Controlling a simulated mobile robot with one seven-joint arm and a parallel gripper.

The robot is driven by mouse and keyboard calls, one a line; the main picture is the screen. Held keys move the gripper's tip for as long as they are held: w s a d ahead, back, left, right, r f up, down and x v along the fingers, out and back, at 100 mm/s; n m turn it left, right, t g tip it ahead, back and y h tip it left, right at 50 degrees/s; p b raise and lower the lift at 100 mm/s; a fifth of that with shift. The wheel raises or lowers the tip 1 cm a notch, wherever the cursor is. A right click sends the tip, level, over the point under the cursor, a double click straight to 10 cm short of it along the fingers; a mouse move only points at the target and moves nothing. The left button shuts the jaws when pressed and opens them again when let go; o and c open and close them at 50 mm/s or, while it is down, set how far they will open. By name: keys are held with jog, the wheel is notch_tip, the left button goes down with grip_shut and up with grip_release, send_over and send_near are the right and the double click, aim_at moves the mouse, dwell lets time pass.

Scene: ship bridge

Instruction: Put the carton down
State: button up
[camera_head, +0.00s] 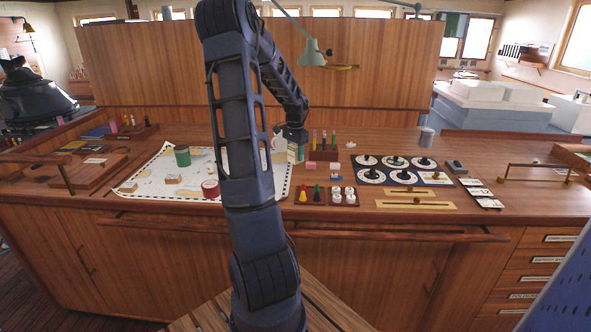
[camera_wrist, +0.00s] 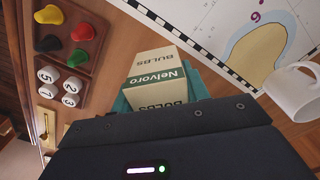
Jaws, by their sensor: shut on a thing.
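The carton (camera_wrist: 158,82) is a small cream box with a dark green band reading "Nelvoro" and the word "BULBS". It fills the middle of the wrist view, right in front of my gripper's dark body. My gripper (camera_head: 294,142) is shut on the carton, and its fingertips are mostly hidden. Teal surfaces show on both sides of the carton in the wrist view; I cannot tell what they belong to. In the head view the carton (camera_head: 295,154) is small, under my gripper, near the chart's right edge. I cannot tell whether it touches the desk.
A white mug (camera_wrist: 297,92) stands close beside the carton. The chart (camera_head: 140,184) bears a green can (camera_head: 182,156) and a red tin (camera_head: 210,188). A tray of coloured pawns (camera_head: 311,196) and one of numbered white pieces (camera_head: 343,196) lie in front. Round dials (camera_head: 397,162) lie right.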

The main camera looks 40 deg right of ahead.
jog(key=shift+f, duration=3.65)
jog(key=shift+f, duration=0.15)
jog(key=o, duration=1)
